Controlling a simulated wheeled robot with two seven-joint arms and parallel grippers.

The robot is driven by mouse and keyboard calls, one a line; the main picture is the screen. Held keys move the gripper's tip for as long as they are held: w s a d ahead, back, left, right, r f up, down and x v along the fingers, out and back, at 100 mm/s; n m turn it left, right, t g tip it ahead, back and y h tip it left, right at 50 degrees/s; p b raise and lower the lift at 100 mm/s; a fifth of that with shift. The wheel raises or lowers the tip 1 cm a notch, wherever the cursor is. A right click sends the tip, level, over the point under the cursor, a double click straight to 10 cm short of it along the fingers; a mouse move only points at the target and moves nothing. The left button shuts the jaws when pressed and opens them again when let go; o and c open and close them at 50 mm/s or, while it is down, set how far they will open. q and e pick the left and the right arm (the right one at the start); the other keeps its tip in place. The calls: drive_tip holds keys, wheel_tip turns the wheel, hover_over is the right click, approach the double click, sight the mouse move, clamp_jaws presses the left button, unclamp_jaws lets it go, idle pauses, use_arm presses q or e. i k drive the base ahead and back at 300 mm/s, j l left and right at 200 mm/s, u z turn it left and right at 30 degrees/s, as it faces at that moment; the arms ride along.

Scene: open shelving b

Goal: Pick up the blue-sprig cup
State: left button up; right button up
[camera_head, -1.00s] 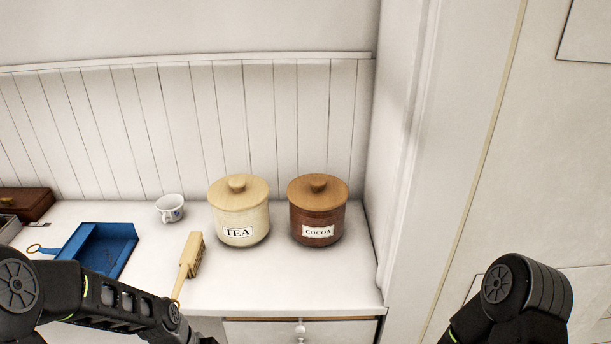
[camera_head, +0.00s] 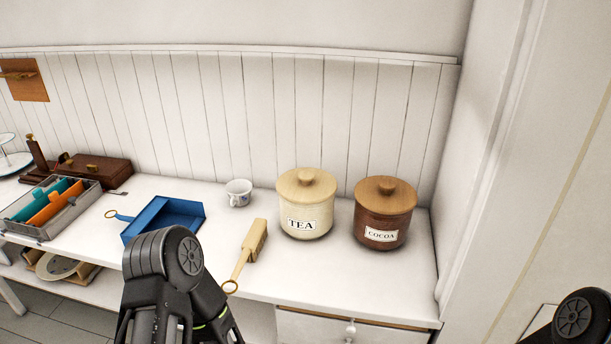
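The blue-sprig cup (camera_head: 238,193) is small and white with a blue pattern. It stands upright on the white shelf top, left of the cream TEA canister (camera_head: 306,205) and behind the wooden brush (camera_head: 253,243). Its handle side faces the front. My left arm comes up at the bottom, in front of the blue dustpan, well short of the cup. My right arm shows only at the bottom right corner. Neither gripper's fingers are in view.
A brown COCOA canister (camera_head: 384,214) stands right of the TEA one. A blue dustpan (camera_head: 165,217) lies left of the brush. A grey tray (camera_head: 82,207) with teal and orange dividers and a brown wooden box (camera_head: 100,169) are further left. The side wall closes the right end.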

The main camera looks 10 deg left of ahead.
sight(239, 191)
drive_tip(key=k+j+z, duration=0.15)
drive_tip(key=j, duration=0.3)
drive_tip(key=j+z, duration=0.15)
drive_tip(key=j, duration=0.25)
drive_tip(key=k+j+z, duration=0.15)
drive_tip(key=j, duration=0.25)
drive_tip(key=k+j+z, duration=0.15)
drive_tip(key=j, duration=0.25)
drive_tip(key=k+j+z, duration=0.15)
drive_tip(key=j, duration=0.25)
drive_tip(key=k+j+z, duration=0.15)
drive_tip(key=j, duration=0.2)
